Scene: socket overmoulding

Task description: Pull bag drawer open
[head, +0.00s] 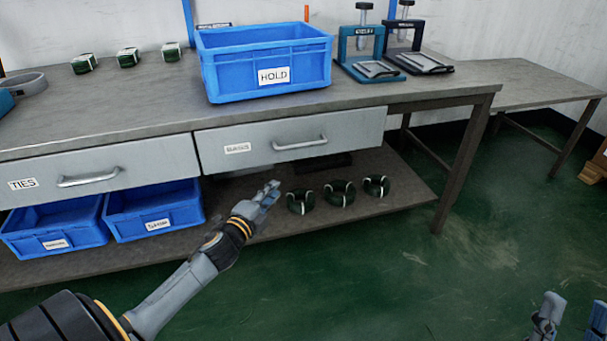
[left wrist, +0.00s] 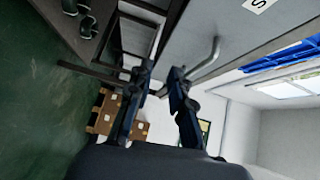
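The bag drawer (head: 350,127) is the right-hand grey drawer under the bench top, with a "BAGS" label and a bar handle (head: 300,143). Its front looks flush under the bench edge, so it appears shut. My left gripper (head: 270,190) is below and in front of the drawer, apart from the handle. In the left wrist view the left gripper (left wrist: 162,72) has a gap between its fingers, with nothing between them. The handle (left wrist: 208,58) shows just beyond the right finger there. My right gripper (head: 573,315) is at the bottom right, fingers apart and empty, far from the drawer.
A "TIES" drawer (head: 130,165) is to the left, with blue bins (head: 150,200) below it. Several dark coils (head: 340,193) lie on the lower shelf (head: 400,185). A blue HOLD crate (head: 265,45) stands on the bench. The green floor (head: 380,270) in front is clear.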

